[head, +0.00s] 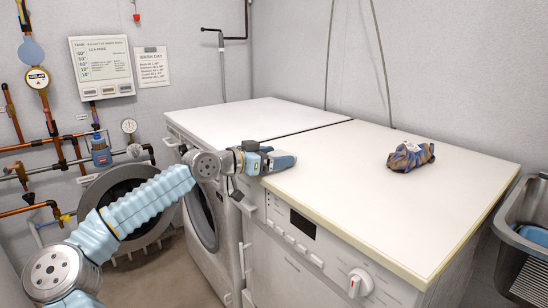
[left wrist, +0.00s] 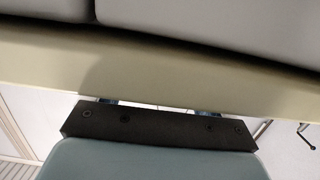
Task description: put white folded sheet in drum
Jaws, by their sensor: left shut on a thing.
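No white folded sheet can be made out in either view. My left gripper (head: 280,161) is at the front edge of the white worktop, near where the two machines meet. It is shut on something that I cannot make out. In the left wrist view, the dark bar of my left gripper (left wrist: 160,126) sits close to the worktop's pale edge (left wrist: 170,60), and the fingers are mostly hidden behind it. The left machine's round opening (head: 203,215) shows at a steep angle, its drum inside hidden. Its round door (head: 128,205) stands swung open to the left. My right gripper is out of view.
A striped blue and brown cloth bundle (head: 410,155) with a white patch lies on the right worktop (head: 350,190). A grey metal basin (head: 525,225) stands at the right edge. Pipes and gauges (head: 40,110) line the left wall. Most of the worktop is clear.

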